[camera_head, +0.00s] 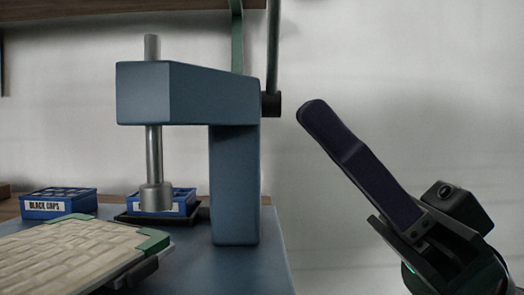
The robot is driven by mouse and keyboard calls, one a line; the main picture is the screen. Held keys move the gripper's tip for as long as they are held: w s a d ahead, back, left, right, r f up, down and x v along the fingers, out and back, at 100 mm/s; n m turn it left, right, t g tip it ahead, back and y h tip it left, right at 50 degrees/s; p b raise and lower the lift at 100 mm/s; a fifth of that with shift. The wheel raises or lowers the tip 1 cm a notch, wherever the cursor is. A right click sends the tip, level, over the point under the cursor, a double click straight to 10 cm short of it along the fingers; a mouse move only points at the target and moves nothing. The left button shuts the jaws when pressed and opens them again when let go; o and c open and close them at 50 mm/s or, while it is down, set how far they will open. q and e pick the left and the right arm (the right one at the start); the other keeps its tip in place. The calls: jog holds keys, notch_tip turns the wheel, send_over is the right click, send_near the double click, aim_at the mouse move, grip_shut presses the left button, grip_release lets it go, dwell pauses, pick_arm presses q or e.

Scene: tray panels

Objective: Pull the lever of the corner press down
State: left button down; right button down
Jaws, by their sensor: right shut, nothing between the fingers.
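The corner press (235,185) stands left of centre, a blue frame with a vertical metal ram (154,165) under its head. Its lever (273,50) is a thin grey-green bar that rises almost upright from a dark pivot (271,104) on the right side of the press. The lever's top end is out of the picture. My right gripper (312,112) is shut and empty. Its long dark fingers point up and left, with the tips right of the pivot and apart from the lever in the picture. My left gripper is not in view.
A cream panel with green corners (75,252) lies at the lower left, with a dark part under its edge. A blue box labelled BLACK CAPS (45,210) and another blue box (180,201) stand behind it. A wooden shelf edge (90,10) crosses the top.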

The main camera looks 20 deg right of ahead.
jog(key=b+v, duration=0.2)
jog(key=v, duration=0.7)
jog(key=shift+d+f, duration=0.25)
jog(key=shift+d, duration=0.1)
